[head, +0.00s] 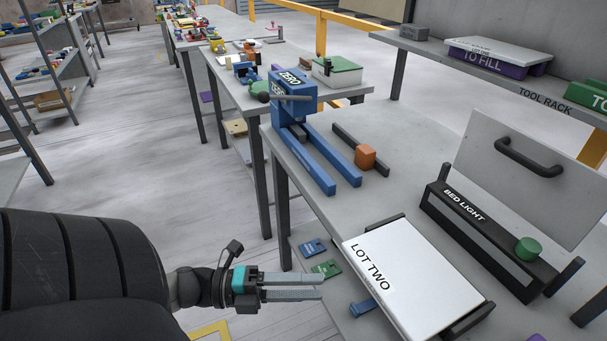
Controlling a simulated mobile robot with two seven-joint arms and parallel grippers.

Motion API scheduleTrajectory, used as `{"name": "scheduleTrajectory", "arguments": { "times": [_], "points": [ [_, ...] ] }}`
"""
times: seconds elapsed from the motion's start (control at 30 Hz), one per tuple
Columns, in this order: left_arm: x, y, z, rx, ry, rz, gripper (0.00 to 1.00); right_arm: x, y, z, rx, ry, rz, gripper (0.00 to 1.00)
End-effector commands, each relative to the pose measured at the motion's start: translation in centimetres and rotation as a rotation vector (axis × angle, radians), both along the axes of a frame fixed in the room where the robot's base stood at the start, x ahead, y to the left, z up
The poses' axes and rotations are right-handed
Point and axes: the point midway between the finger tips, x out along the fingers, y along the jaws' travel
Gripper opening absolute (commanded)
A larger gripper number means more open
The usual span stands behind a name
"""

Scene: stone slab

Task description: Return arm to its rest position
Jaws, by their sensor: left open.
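My left arm comes in from the lower left, with its dark, thick link (80,275) filling that corner. My left gripper (318,286) points right, with its two grey fingers open and nothing visible between them. It is in front of the near workbench's left side, left of and apart from the white slab (408,275) labelled LOT TWO. The slab lies flat on dark supports at the bench's near end. My right gripper is not in view.
Small blue and green cards (325,268) lie near my gripper. Floor (150,180) is clear left of the bench.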

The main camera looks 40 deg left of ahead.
Motion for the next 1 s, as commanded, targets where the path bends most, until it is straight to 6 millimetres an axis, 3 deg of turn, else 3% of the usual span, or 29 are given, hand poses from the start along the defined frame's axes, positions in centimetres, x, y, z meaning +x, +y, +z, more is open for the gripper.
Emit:
{"name": "scheduleTrajectory", "arguments": {
  "times": [0.33, 0.47, 0.57, 0.73, 0.87, 1.0],
  "points": [
    [-0.4, 0.5, -0.1, -0.001, 0.001, 0.003, 0.5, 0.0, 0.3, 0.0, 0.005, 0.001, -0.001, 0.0],
    [0.2, 1.6, -2.0, -0.035, 0.069, 0.088, 0.5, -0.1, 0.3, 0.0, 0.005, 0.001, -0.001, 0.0],
    [1.0, 3.7, -6.2, -0.109, 0.207, 0.252, 0.5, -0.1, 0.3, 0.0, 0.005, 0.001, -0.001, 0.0],
    [-0.2, 7.0, -17.5, -0.297, 0.559, 0.62, 0.5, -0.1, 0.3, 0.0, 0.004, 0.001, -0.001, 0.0],
    [-3.8, 6.7, -26.4, -0.436, 0.847, 0.879, 0.5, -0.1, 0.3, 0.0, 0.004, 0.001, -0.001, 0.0],
    [-9.7, 3.7, -34.7, -0.553, 1.165, 1.136, 0.5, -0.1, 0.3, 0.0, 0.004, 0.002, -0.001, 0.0]
  ]
}}
